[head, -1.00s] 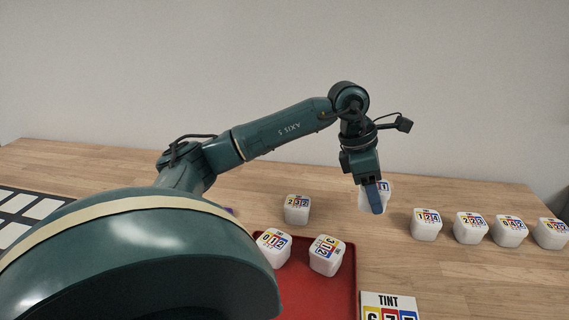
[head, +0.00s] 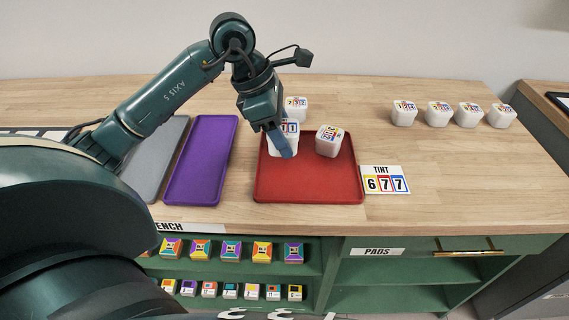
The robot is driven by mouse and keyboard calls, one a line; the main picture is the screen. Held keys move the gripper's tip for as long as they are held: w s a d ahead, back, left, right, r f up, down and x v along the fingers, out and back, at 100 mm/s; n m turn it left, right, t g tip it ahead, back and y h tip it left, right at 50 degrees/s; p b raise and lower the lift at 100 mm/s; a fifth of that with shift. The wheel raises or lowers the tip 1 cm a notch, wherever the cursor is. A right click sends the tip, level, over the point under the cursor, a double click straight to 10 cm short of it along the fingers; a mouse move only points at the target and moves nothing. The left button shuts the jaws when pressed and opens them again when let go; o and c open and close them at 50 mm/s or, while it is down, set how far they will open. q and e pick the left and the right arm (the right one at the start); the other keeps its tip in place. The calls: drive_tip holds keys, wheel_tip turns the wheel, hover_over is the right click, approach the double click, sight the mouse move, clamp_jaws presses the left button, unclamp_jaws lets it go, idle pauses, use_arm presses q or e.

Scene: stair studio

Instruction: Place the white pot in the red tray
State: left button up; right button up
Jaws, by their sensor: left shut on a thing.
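My left gripper (head: 283,146) is shut on a white pot (head: 291,129) with a coloured number label, over the back left part of the red tray (head: 310,188). The blue finger covers part of this pot. I cannot tell whether its base touches the tray or another pot hidden behind it. A second white pot (head: 327,141) stands in the tray to the right. Another white pot (head: 296,108) stands on the bench just behind the tray. My right gripper is not in view.
A purple tray (head: 203,160) and a grey tray (head: 157,160) lie to the left. A TINT card (head: 384,181) reading 677 lies right of the red tray. Several white pots (head: 438,114) stand in a row at the back right. The red tray's front half is bare.

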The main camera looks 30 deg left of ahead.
use_arm(q)
wheel_tip(320, 180, down, 9)
drive_tip(key=shift+f, duration=0.2)
idle(0.3)
drive_tip(key=shift+f, duration=0.15)
drive_tip(key=o, duration=1)
drive_tip(key=shift+r, duration=0.35)
drive_tip(key=v, duration=1.1)
drive_tip(key=shift+s+a+r, duration=0.1)
drive_tip(key=shift+r, duration=0.25)
